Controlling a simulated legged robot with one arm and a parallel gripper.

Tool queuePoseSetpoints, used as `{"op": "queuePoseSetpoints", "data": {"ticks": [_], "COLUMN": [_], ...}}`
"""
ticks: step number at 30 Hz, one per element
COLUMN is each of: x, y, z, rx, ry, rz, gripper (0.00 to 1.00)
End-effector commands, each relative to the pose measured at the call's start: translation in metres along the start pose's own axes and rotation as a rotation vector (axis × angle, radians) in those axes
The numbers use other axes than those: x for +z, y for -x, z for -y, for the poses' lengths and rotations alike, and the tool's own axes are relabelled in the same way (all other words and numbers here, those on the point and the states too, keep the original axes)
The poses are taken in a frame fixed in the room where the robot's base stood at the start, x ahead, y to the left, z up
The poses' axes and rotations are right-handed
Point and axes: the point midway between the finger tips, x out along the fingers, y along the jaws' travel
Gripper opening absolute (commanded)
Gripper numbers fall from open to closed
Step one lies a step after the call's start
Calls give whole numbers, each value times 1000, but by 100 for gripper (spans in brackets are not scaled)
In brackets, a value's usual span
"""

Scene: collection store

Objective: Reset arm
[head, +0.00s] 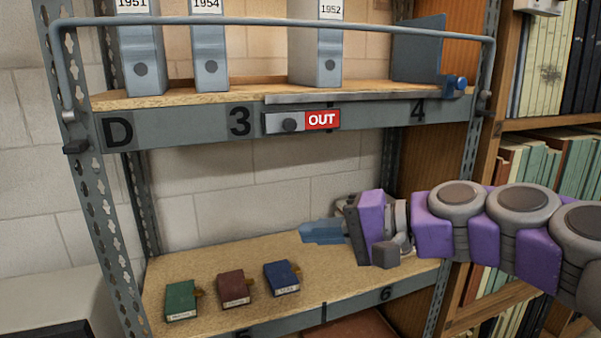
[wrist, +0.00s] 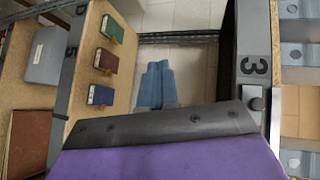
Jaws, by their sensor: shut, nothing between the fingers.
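My gripper (head: 322,232) reaches in from the right in the head view, above the lower shelf board. Its blue fingers are together and empty; they also show in the wrist view (wrist: 156,86). My purple and grey arm extends to the right edge of the head view. The gripper is apart from the small books on the lower shelf (head: 225,257) and below the upper shelf.
Green (head: 181,299), red (head: 235,288) and blue (head: 282,277) books lie left of my gripper. Above is an upper shelf with grey box files (head: 211,55), a front rail (head: 270,22) and an OUT slider (head: 322,120). A wooden bookcase (head: 497,120) stands at right.

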Motion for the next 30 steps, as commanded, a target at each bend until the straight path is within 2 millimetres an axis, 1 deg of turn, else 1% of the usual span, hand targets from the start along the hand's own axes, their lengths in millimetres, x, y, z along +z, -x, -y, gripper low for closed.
{"op": "queuePoseSetpoints", "data": {"ticks": [1, 2, 3, 5, 6, 8, 9, 11, 12, 14, 15, 18, 21, 24, 27, 30], "x": [25, 37, 52, 74, 87, 108, 120, 138, 149, 164, 175, 196, 210, 220, 224, 224], "y": [-18, -24, -32, -38, -40, -40, -38, -30, -23, -10, 0, 25, 48, 65, 73, 73], "z": [-29, -44, -66, -100, -123, -160, -185, -222, -247, -283, -306, -352, -384, -402, -409, -409], "rx": [86, 138, 206, 308, 378, 485, 555, 661, 733, 840, 909, 1063, 1177, 1249, 1279, 1280], "ry": [33, 51, 75, 108, 130, 158, 174, 195, 209, 223, 227, 236, 231, 224, 221, 221], "rz": [39, 59, 84, 125, 148, 186, 212, 247, 270, 301, 324, 366, 398, 421, 430, 430], "gripper": [0, 0, 0, 0, 0, 0, 0, 0, 0, 0, 0, 0, 0, 0, 0, 0]}}
